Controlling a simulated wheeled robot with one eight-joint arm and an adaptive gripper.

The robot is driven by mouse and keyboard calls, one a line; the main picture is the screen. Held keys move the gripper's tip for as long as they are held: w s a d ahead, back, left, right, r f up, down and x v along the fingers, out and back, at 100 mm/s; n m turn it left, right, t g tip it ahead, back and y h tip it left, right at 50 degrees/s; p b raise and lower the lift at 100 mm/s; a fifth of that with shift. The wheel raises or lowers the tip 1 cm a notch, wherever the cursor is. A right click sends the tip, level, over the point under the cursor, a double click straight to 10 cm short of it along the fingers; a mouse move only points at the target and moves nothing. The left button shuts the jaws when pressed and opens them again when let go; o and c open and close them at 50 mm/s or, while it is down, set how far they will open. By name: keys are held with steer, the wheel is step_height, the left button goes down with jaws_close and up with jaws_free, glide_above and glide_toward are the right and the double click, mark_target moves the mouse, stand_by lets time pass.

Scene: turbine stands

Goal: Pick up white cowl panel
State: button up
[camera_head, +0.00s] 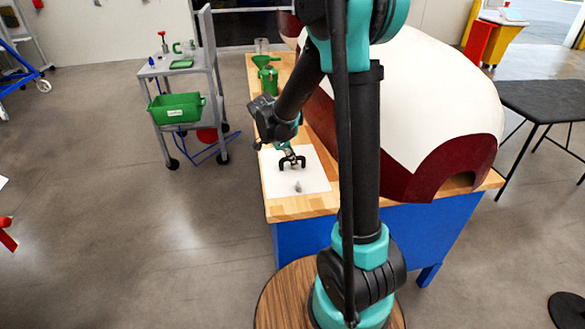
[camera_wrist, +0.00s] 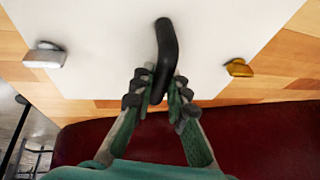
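The white cowl panel (camera_head: 314,176) appears as a flat white sheet on the wooden bench top. In the wrist view the panel (camera_wrist: 100,30) fills the upper middle, with a black bent handle (camera_wrist: 166,48) on it. A silver-grey fitting (camera_wrist: 46,56) sits at its left side and a brass-coloured fitting (camera_wrist: 239,68) at its right. My gripper (camera_wrist: 164,88) has its two fingers apart, one on each side of the handle's lower end; contact is not clear. In the head view my gripper (camera_head: 291,160) is low over the panel.
A large white and dark red dome (camera_head: 430,95) stands on the bench right of my arm. A green container (camera_head: 268,80) is on the bench's far end. A grey cart (camera_head: 185,70) with a green bin (camera_head: 176,108) stands left, and a dark table (camera_head: 548,100) right.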

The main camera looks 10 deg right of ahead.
steer(key=shift+r, duration=0.1)
jaws_close()
step_height(320, 180, up, 20)
stand_by(0.6)
steer(key=shift+o, duration=0.5)
jaws_free()
jaws_close()
